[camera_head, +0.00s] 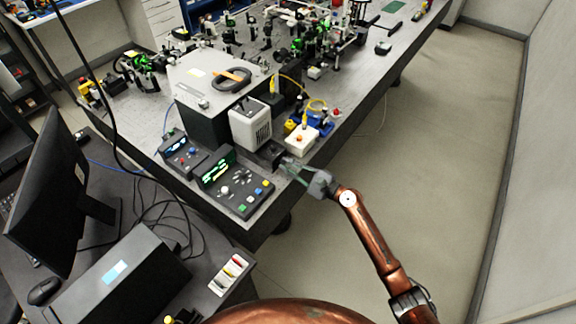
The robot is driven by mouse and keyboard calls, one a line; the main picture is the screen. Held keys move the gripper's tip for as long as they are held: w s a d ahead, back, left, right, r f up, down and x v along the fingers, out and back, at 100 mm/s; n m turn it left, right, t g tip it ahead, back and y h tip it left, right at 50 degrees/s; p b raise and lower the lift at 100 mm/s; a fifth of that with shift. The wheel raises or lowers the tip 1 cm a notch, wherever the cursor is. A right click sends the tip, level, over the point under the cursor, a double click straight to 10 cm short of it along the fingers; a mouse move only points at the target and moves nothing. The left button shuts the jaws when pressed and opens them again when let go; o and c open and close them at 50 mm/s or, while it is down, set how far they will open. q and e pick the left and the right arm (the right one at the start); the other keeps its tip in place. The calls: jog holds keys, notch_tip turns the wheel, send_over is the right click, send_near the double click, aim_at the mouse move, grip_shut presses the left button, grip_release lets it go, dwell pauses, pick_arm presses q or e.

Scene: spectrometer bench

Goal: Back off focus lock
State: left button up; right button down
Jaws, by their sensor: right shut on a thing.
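My right gripper (294,170) reaches in from the lower right to the front edge of the optical bench (318,160). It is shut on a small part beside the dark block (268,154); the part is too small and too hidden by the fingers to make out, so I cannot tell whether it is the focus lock. The white box (250,125) with a vented front stands just behind that block. My left gripper is not in view.
A control console (236,184) with knobs and a green display sits left of the gripper. A white box with an orange button (301,138) stands close behind it. A monitor (60,190) stands at the left. The floor (440,150) at right is clear.

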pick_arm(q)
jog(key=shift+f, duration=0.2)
